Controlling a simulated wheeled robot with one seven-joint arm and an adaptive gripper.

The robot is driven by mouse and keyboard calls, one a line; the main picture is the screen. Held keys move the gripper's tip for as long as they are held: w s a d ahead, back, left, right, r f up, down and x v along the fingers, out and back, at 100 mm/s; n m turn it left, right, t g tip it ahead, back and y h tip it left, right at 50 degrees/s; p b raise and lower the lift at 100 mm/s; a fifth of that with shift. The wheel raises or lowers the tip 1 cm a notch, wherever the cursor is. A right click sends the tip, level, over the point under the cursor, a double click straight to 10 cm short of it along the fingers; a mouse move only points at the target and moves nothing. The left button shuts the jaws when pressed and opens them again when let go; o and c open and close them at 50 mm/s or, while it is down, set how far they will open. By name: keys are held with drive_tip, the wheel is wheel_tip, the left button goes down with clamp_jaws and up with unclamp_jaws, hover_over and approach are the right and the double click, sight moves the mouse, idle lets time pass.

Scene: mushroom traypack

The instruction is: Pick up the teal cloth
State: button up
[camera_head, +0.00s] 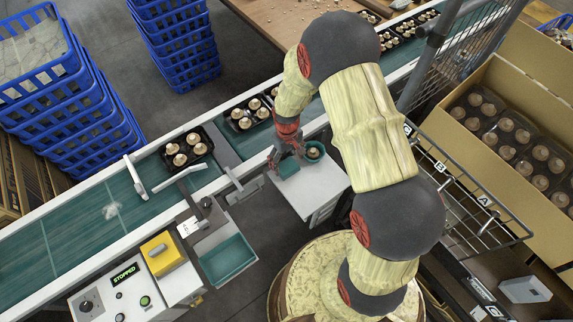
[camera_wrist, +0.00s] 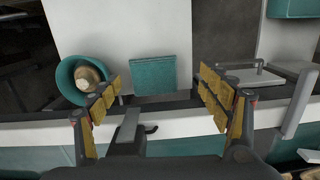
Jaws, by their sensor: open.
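The teal cloth (camera_wrist: 160,72) is a flat folded square on a white stand, centred between my fingers in the wrist view. In the head view the cloth (camera_head: 287,168) shows just below my gripper, partly covered by it. My gripper (camera_wrist: 160,97) is open with yellow-padded fingers wide apart. Nothing is between the pads, and the cloth appears beyond the fingertips, apart from them. In the head view my gripper (camera_head: 286,152) is beside the conveyor edge, over the stand.
A teal bowl (camera_wrist: 70,88) holding a mushroom stands left of the cloth in the wrist view. The conveyor's white rail (camera_wrist: 40,133) runs close by. A teal tray (camera_head: 228,258) and a control box reading STOPPED (camera_head: 118,295) are near. Mushroom trays (camera_head: 187,148) sit on the belt.

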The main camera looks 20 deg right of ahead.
sight(288, 167)
drive_tip(key=shift+o, duration=0.7)
drive_tip(key=shift+w+r+t, duration=0.2)
drive_tip(key=shift+w+t, duration=0.1)
drive_tip(key=shift+w, duration=0.55)
drive_tip(key=shift+o, duration=0.2)
drive_tip(key=shift+f+n, duration=0.15)
drive_tip(key=shift+n, duration=0.15)
drive_tip(key=f, duration=0.2)
drive_tip(key=f+b, duration=0.1)
drive_tip(key=f, duration=0.2)
drive_tip(key=f+b, duration=0.1)
drive_tip(key=f, duration=0.1)
drive_tip(key=shift+w+d+f, duration=0.2)
drive_tip(key=shift+d, duration=0.05)
drive_tip(key=shift+r, duration=0.1)
drive_tip(key=shift+c, duration=0.6)
drive_tip(key=c, duration=1.1)
